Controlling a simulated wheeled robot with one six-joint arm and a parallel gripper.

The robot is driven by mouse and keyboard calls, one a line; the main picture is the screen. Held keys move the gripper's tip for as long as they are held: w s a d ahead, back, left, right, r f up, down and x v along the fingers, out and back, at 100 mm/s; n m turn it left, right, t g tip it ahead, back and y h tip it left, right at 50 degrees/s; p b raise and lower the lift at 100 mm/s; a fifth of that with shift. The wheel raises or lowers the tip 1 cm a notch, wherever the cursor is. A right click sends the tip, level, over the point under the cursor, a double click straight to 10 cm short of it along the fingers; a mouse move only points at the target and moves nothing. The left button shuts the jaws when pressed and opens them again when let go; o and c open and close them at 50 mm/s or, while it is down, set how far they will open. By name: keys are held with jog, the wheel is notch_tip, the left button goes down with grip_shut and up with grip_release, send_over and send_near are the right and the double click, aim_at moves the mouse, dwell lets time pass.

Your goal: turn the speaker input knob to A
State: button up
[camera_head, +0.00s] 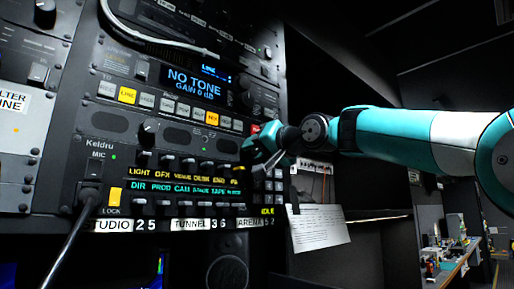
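My teal and dark gripper (254,164) is at the right end of the Keldru intercom panel (120,156), close to its face. Its fingertips are small and dark against the panel, so I cannot tell whether they are open or shut, or whether they touch anything. A dark round knob (147,133) stands out on the left part of this panel, well left of my gripper. Any control right behind the gripper is hidden. The lettering around the knobs is too small to read, so I cannot tell which is the speaker input knob or where it points.
Above is a unit with a "NO TONE" display (194,83) and a row of buttons. A cable (72,225) hangs from the MIC socket at left. A paper sheet (318,228) hangs below my arm. A desk (452,268) stands far right.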

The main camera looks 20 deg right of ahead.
jog(key=c, duration=0.6)
jog(key=shift+c, duration=0.2)
jog(key=n+b, duration=0.1)
jog(key=n, duration=0.3)
jog(key=n+b, duration=0.1)
jog(key=n, duration=0.4)
jog(key=n+b, duration=0.1)
jog(key=n, duration=0.4)
jog(key=shift+h+b, duration=0.3)
jog(key=shift+b, duration=0.1)
jog(key=shift+n+b, duration=0.4)
jog(key=shift+n, duration=1.3)
